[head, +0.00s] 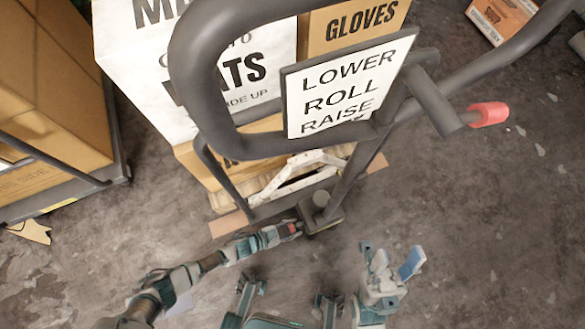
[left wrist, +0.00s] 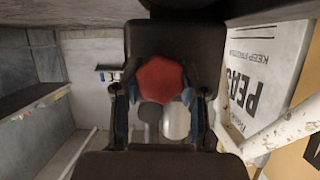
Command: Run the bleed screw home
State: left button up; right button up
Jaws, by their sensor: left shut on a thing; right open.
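The bleed screw shows as a red hexagonal head (left wrist: 160,80) between the fingers of my left gripper (left wrist: 160,98) in the left wrist view. In the head view my left gripper (head: 289,230) reaches the dark pump block (head: 325,222) at the foot of the lift truck, and a bit of red shows at its tips. It is shut on the screw. The screw's shank and seat are hidden, so how far in it sits cannot be told. My right gripper (head: 390,257) is open and empty, apart from the truck, at lower right.
The truck's grey handle loop (head: 195,75) stands above the pump, with a "LOWER ROLL RAISE" sign (head: 345,85) and a red grip (head: 488,114). Boxes, including a gloves box (head: 350,25), are stacked behind. A loaded cart (head: 45,110) stands left.

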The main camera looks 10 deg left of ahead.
pick_arm(q)
jog(key=shift+s+a+f, duration=0.1)
jog(key=shift+a+f, duration=0.05)
jog(key=shift+s+f+m+t+y, duration=0.15)
jog(key=shift+m+t+y, duration=0.4)
jog(key=shift+m, duration=0.65)
jog(key=shift+m+t+b, duration=0.6)
jog(key=shift+m+t, duration=0.15)
jog(key=shift+m, duration=0.25)
jog(key=shift+y, duration=0.25)
jog(key=o, duration=0.9)
jog(key=shift+s, duration=0.1)
jog(key=shift+o, duration=1.3)
jog(key=v, duration=1.2)
